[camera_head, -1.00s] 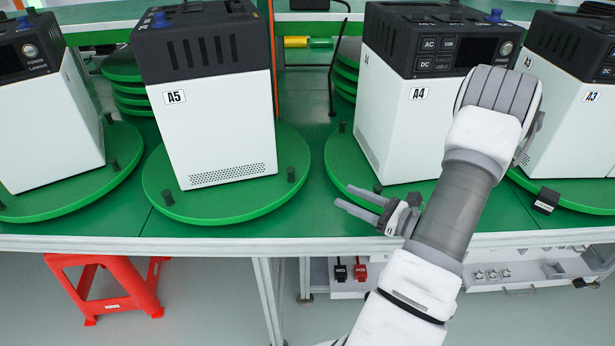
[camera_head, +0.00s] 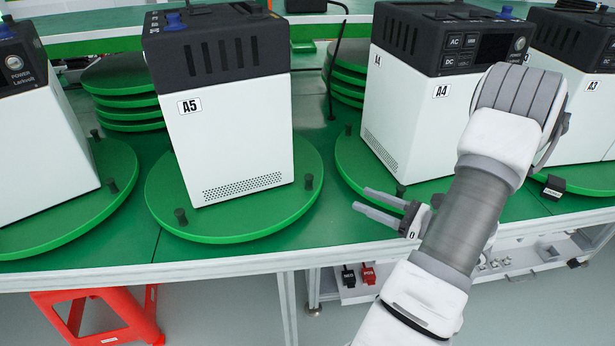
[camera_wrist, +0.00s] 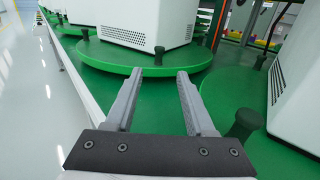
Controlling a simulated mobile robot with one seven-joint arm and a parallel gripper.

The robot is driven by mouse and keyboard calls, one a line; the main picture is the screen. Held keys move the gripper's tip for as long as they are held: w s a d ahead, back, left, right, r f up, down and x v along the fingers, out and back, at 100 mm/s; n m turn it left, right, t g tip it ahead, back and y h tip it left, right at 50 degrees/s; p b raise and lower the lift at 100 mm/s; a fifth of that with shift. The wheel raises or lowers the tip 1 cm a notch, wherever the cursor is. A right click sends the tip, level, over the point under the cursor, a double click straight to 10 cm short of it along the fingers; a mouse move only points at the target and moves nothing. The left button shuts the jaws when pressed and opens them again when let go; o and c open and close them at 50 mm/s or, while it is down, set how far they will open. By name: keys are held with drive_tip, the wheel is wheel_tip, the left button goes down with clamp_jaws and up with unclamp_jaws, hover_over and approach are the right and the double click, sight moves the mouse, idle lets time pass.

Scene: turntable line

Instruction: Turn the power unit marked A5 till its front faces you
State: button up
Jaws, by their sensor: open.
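The power unit marked A5 (camera_head: 232,135) is a white box with a black slotted top. It stands on a round green turntable (camera_head: 245,222) with dark pegs at its rim. A plain white side with the A5 label and a vent grille at the bottom is turned to me; no panel with ports shows on it. My gripper (camera_head: 372,206) is open and empty, at the front edge of the A4 turntable, right of the A5 turntable and apart from it. In the wrist view my open gripper (camera_wrist: 160,75) points toward a green turntable (camera_wrist: 105,58) with a dark peg (camera_wrist: 159,55).
The A4 unit (camera_head: 405,120) stands to the right on its own turntable, close by my arm. The A3 unit (camera_head: 580,110) is farther right. Another unit (camera_head: 40,150) stands left. Stacked green discs (camera_head: 125,100) lie behind. A red stool (camera_head: 105,315) is below the table.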

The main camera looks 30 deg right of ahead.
sight(312, 178)
drive_tip(key=b+x, duration=0.2)
drive_tip(key=x, duration=1.4)
drive_tip(key=shift+w+a, duration=0.1)
clamp_jaws()
idle(0.7)
